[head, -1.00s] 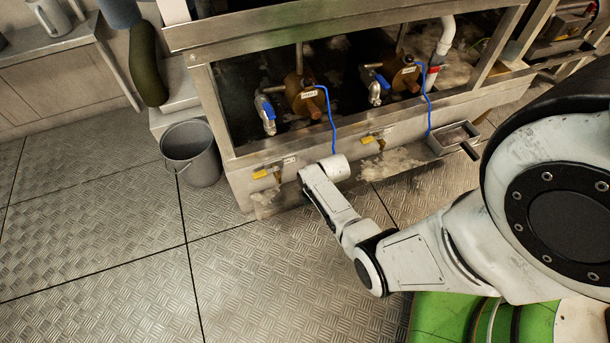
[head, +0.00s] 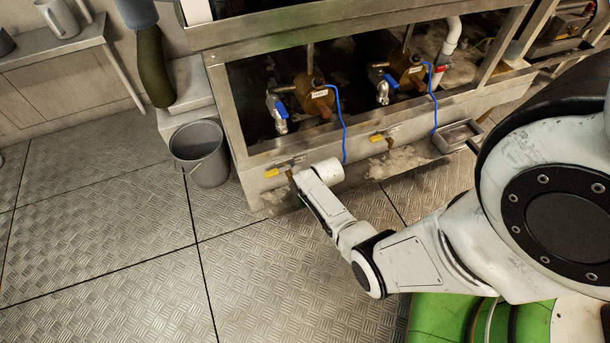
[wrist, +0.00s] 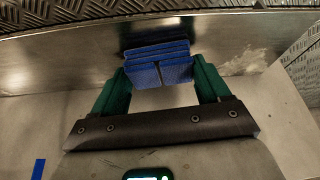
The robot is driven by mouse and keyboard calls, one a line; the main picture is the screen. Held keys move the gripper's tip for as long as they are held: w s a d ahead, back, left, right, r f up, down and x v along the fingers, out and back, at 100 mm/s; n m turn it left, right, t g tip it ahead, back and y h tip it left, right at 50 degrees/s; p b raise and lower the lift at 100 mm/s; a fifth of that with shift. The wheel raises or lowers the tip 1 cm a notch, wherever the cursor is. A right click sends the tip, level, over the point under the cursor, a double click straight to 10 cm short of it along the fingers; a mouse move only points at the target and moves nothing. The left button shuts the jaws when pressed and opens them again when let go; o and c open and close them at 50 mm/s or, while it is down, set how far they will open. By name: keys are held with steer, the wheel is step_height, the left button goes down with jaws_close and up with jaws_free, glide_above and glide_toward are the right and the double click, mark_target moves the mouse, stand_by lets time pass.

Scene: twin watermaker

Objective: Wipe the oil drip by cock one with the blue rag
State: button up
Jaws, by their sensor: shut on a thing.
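The blue rag (wrist: 156,51) is a folded, layered pad between the green fingers of my gripper (wrist: 162,72) in the wrist view. My gripper is shut on it. The rag is close to a bare metal face; I cannot tell if it touches. In the head view, the rag and fingers are hidden behind my white wrist. The cock labels are too small to read.
A grey bucket (head: 200,155) stands left of the tank. Blue hoses hang over the tank front. The plate floor (head: 120,240) at front left is clear.

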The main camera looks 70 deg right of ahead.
steer(key=r+p, duration=0.3)
steer(key=shift+w+a+r, duration=0.25)
steer(key=shift+r, duration=0.05)
step_height(320, 180, up, 4)
steer(key=p, duration=0.4)
steer(key=shift+r, duration=0.25)
